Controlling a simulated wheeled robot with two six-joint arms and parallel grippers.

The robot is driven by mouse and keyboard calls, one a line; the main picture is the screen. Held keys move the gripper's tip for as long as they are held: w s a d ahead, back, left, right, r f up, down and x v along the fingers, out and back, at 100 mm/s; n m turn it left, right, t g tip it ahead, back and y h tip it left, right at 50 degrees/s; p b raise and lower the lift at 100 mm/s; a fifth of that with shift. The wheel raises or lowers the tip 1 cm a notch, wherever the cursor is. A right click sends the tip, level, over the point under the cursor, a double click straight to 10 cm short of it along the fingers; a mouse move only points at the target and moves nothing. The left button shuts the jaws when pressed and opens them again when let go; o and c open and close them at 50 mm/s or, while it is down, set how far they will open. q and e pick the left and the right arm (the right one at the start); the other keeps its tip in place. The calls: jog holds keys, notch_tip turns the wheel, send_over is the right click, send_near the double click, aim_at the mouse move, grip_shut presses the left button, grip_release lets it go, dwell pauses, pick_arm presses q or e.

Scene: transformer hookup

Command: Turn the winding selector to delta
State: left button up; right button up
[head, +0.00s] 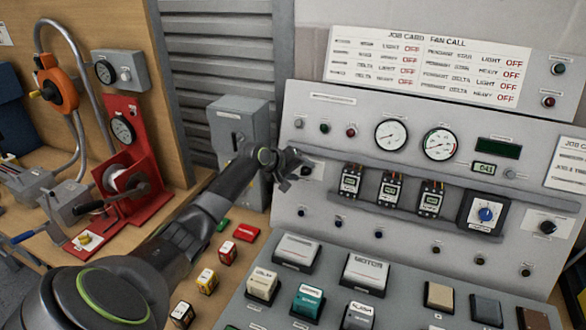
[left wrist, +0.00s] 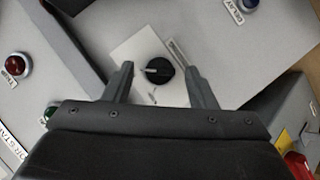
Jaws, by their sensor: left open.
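My left gripper (head: 297,168) is open at the left end of the sloped grey control panel (head: 400,160). In the left wrist view a black rotary knob (left wrist: 160,70) on a white plate (left wrist: 138,52) lies between the two spread fingertips, with a visible gap on each side. Its white pointer mark faces left in that picture. The plate's lettering is too small to read, so I cannot tell its positions. In the head view this knob is largely hidden by the gripper. My right gripper is not in view.
A blue-centred dial (head: 487,214) and another black knob (head: 548,227) are at the panel's right. Three small meter modules (head: 391,188) stand mid-panel. A red lamp (left wrist: 18,65) and green lamp (left wrist: 50,112) flank the wrist view's left. A grey box (head: 235,130) stands left of the panel.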

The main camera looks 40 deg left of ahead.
pick_arm(q)
jog(key=b+v, duration=0.3)
jog(key=v, duration=1.4)
jog(key=shift+s, duration=0.2)
jog(key=shift+a, duration=0.1)
